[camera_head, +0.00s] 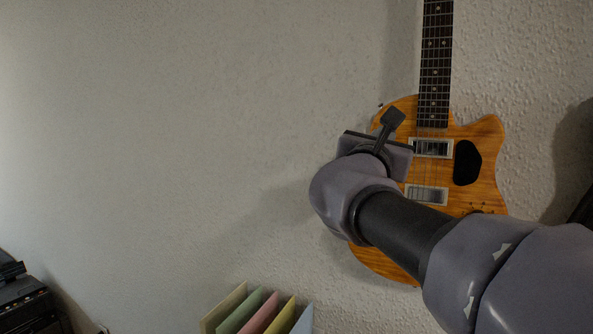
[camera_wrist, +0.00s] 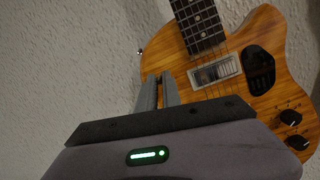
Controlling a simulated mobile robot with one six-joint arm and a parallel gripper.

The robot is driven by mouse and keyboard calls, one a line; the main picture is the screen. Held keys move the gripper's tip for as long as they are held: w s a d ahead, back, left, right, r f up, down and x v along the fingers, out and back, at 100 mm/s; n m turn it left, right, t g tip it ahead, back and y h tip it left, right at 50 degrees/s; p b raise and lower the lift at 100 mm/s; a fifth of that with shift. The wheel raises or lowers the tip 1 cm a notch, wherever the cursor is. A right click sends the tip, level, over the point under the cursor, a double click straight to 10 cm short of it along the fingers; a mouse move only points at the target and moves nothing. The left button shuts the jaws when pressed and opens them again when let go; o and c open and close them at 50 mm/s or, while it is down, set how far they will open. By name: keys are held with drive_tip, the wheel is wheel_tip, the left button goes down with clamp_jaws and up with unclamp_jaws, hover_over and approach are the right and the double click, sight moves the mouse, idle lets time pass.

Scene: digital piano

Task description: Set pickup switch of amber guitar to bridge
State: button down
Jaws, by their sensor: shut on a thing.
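The amber guitar (camera_head: 491,148) hangs upright on the wall at the right in the head view, and its body also fills the right of the wrist view (camera_wrist: 263,27). My gripper (camera_wrist: 158,77) reaches the upper left part of the body, left of the neck-side pickup. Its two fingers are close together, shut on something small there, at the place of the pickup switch. The switch itself is hidden by the fingers, so its position cannot be seen.
Two metal-framed pickups, a black plate (camera_head: 466,163) and dark knobs (camera_wrist: 291,117) are on the guitar body. Several coloured folders (camera_head: 262,312) stand below. Dark equipment (camera_head: 28,302) is at the lower left. The wall left of the guitar is bare.

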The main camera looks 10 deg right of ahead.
drive_tip(key=t+h+b, duration=0.1)
drive_tip(key=b, duration=0.5)
drive_tip(key=shift+f+t+b, duration=0.3)
drive_tip(key=shift+f, duration=0.1)
drive_tip(key=shift+w, duration=0.1)
drive_tip(key=c, duration=1.5)
unclamp_jaws()
drive_tip(key=b+v, duration=0.3)
drive_tip(key=v, duration=1.4)
drive_tip(key=shift+a+f, duration=0.1)
